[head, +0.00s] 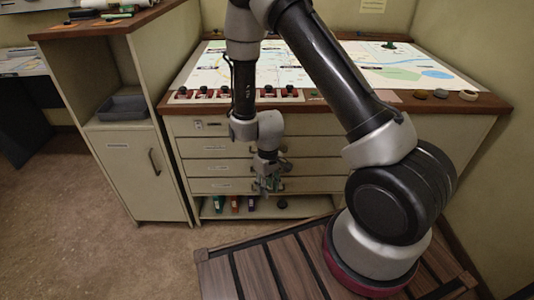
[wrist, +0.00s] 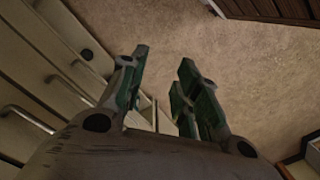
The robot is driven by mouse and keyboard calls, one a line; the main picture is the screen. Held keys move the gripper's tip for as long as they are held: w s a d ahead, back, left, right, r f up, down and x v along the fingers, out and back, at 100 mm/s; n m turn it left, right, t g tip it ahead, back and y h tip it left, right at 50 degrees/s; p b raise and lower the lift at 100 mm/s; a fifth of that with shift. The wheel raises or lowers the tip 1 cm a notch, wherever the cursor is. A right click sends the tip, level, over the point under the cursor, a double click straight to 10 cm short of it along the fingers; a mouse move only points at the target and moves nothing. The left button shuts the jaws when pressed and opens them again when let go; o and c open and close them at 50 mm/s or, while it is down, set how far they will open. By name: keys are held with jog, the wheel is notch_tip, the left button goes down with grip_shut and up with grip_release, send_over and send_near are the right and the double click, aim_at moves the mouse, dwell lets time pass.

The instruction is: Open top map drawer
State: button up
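The top map drawer (head: 207,125) is the uppermost pale drawer front under the console's wooden edge, with a small label. It looks flush with the fronts below; my arm hides its middle. My gripper (head: 268,187) hangs in front of the lower drawers, well below the top drawer. In the wrist view my gripper (wrist: 165,60) is open, with green-padded fingers apart and only carpet between them. Drawer fronts with bar handles (wrist: 70,88) lie to the left of the fingers there, apart from them. I cannot tell which drawers these are.
The map table (head: 440,57) is above the drawers, with small dark items along its front edge. A shelf below holds several coloured tubes (head: 235,204). A cabinet (head: 145,180) with a grey tray (head: 123,107) stands left. The carpet (head: 100,245) in front is clear.

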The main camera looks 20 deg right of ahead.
jog(key=w+d+f+n+t+h, duration=0.1)
jog(key=w+f+n+t, duration=0.15)
jog(key=f, duration=0.65)
jog(key=w+d+f+n+t+h, duration=0.1)
jog(key=w+d+f+t, duration=0.15)
jog(key=f, duration=0.55)
jog(key=w+d+r+n+t+h, duration=0.25)
jog(key=w+r+n+t, duration=0.45)
jog(key=w+r+t, duration=0.5)
jog(key=shift+m+g+h, duration=0.25)
jog(key=shift+g, duration=0.45)
jog(key=x, duration=0.7)
jog(key=shift+w+r, duration=0.2)
jog(key=shift+w, duration=0.05)
jog(key=shift+c, duration=0.5)
grip_shut()
